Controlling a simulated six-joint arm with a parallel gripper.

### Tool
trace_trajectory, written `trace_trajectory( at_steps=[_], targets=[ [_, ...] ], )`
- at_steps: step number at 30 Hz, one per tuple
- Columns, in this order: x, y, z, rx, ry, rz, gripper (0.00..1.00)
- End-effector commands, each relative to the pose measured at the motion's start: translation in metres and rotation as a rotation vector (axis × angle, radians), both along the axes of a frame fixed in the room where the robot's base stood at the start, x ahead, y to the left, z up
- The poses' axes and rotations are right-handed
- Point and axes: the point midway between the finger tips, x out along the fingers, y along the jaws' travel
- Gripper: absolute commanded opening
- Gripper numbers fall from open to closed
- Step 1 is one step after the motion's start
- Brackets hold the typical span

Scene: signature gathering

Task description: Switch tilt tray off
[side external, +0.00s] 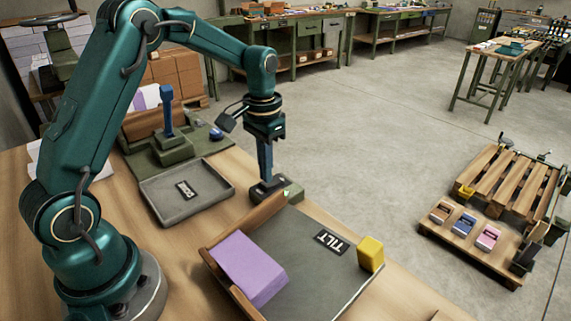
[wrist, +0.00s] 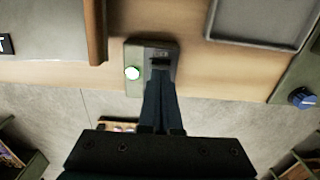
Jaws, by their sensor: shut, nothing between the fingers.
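The tilt tray (side external: 318,262) is a grey board with a wooden edge and a "TILT" label. A purple block (side external: 250,268) lies at its left side and a small yellow block (side external: 370,254) is at its right corner. Behind it sits a small switch box (side external: 293,191) with a lit green lamp. In the wrist view the switch box (wrist: 137,52) shows a bright lamp (wrist: 132,73) and a dark switch beside it. My gripper (side external: 267,180) is shut and empty, pointing down at the dark switch. Its tips (wrist: 160,68) overlap the switch; contact cannot be told.
A grey tray (side external: 160,207) with a label lies left of the switch box. A green base with a blue lever (side external: 168,110) and a blue knob (side external: 216,133) stands behind it. A pallet (side external: 470,240) with several coloured blocks is on the floor at right.

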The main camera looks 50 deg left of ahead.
Motion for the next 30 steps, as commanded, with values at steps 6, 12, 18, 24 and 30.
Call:
trace_trajectory(
  at_steps=[6, 12, 18, 24, 30],
  targets=[
    [0.000, 0.000, -0.003, 0.000, 0.001, 0.000, 0.00],
    [0.000, 0.000, -0.006, 0.000, 0.001, 0.000, 0.00],
    [0.000, 0.000, -0.009, 0.000, 0.002, 0.000, 0.00],
    [0.000, 0.000, -0.009, 0.000, 0.000, 0.000, 0.00],
    [0.000, 0.000, 0.004, 0.000, -0.002, 0.000, 0.00]
  ],
)
